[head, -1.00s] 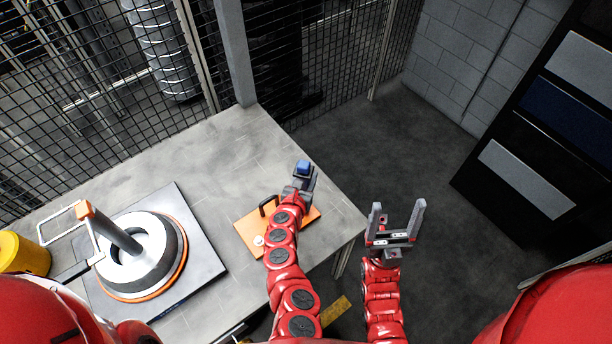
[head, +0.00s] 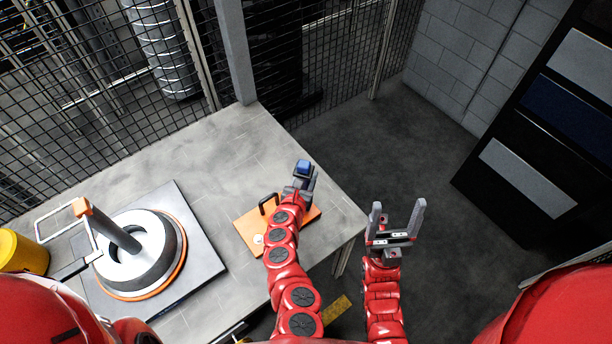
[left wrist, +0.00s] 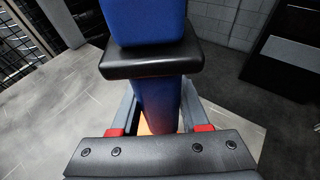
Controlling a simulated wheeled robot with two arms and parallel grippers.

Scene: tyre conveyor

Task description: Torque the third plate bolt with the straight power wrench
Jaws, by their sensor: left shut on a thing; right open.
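My left gripper (head: 301,184) is over the orange plate (head: 248,232) on the table. It is shut on the blue power wrench (head: 303,167), whose blue top shows above the jaws. In the left wrist view the blue wrench (left wrist: 150,20) stands upright between the fingers, with a black collar. Its lower end and the bolt under it are hidden. The plate has a black handle (head: 268,203) and a pale bolt or knob (head: 258,239) near its left edge. My right gripper (head: 396,219) is open and empty, beyond the table's right edge over the floor.
A tyre (head: 140,255) lies on a dark plate at the table's left, with a grey post and orange-jointed frame. A yellow container (head: 22,252) stands far left. Mesh fencing runs behind the table (head: 215,160). A dark cabinet (head: 540,130) stands right; the floor between is clear.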

